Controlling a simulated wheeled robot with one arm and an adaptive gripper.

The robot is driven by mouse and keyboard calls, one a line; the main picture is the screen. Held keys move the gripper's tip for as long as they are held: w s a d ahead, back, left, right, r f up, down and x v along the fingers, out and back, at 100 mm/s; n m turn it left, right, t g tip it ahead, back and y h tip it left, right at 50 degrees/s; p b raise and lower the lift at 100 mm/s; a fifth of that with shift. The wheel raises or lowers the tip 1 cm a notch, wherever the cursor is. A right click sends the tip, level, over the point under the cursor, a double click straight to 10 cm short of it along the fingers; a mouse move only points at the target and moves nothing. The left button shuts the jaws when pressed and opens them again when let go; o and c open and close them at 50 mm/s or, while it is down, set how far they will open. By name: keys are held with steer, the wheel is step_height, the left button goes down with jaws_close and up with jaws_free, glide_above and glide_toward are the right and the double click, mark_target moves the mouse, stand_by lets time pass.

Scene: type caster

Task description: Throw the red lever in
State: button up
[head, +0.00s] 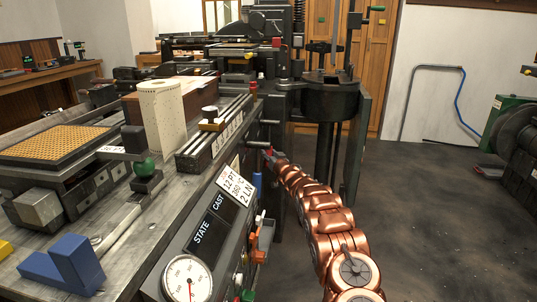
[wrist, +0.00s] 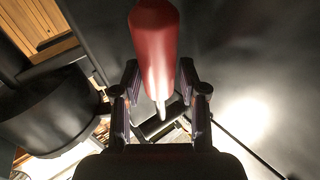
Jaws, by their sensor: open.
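The red lever's handle (wrist: 155,50) fills the top middle of the wrist view, with a thin pale rod below it. My gripper (wrist: 159,100) is open, with one dark finger on each side of the lower handle. I cannot tell whether either finger touches it. In the head view, my copper arm reaches to the side of the caster (head: 205,235). A small red part, seemingly the lever (head: 268,153), shows at the arm's end by a dark bar. My gripper is mostly hidden there by its small size and the arm.
A dark round pot (head: 325,99) stands behind the arm's end. The floor (head: 430,210) to the right is clear.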

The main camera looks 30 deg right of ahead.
steer(key=shift+w+d, duration=0.15)
steer(key=shift+w, duration=0.4)
steer(key=shift+c, duration=0.4)
jaws_close()
